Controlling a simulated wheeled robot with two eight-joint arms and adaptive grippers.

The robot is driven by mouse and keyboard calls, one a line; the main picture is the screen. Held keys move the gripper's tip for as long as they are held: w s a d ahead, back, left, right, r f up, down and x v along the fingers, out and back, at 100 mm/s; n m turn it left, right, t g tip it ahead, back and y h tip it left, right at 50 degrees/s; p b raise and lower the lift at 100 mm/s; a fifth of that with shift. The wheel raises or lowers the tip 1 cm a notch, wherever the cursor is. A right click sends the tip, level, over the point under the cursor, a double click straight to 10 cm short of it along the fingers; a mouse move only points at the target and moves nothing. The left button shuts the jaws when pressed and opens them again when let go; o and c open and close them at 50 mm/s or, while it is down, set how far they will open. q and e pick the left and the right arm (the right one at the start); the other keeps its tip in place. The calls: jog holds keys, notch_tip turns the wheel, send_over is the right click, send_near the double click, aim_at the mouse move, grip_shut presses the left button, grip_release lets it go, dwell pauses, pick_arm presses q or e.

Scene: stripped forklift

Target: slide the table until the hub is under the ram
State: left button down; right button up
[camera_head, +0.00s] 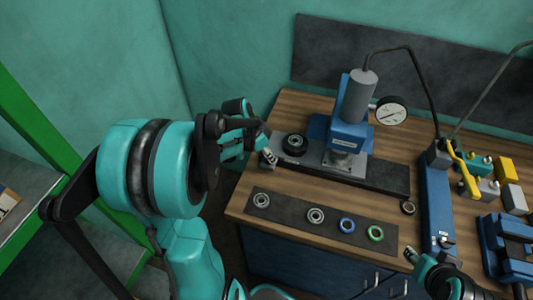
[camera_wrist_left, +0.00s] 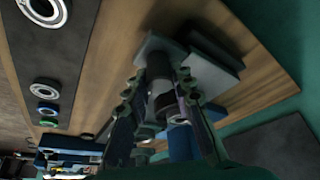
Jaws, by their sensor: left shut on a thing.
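The blue press (camera_head: 326,130) stands on the bench with its grey cylinder (camera_head: 357,95) upright. The ram's lower end is mostly hidden behind the frame, above a silver round part (camera_head: 342,158). The grey sliding table (camera_head: 287,158) lies at the press's left side. The hub (camera_head: 295,144), a dark disc with a pale centre, sits on it, left of the ram and not under it. My left gripper (camera_head: 264,152) is shut at the table's left end, on what looks like its handle; in the left wrist view a dark post (camera_wrist_left: 160,80) stands between its fingers. My right gripper (camera_head: 418,258) is at lower right; its jaws are unclear.
A dark mat (camera_head: 290,213) in front holds several bearings and rings. A small ring (camera_head: 407,208) lies beside the dark rail (camera_head: 385,178). A blue pump with a yellow lever (camera_head: 464,170) stands at right. A gauge (camera_head: 391,112) and hose rise from the press.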

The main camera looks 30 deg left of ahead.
pick_arm(q)
jog(key=w+d, duration=0.1)
jog(key=d, duration=0.4)
jog(key=w+d, duration=0.1)
jog(key=d, duration=0.4)
jog(key=w+d, duration=0.2)
jog(key=d, duration=0.3)
jog(key=shift+s+d, duration=0.1)
jog(key=c, duration=1.3)
grip_release()
jog(key=shift+c, duration=0.2)
jog(key=shift+o, duration=0.4)
jog(key=shift+d, duration=0.2)
jog(key=shift+a, duration=0.15)
jog(key=shift+r, duration=0.25)
jog(key=v, duration=1.1)
jog(key=shift+r, duration=0.2)
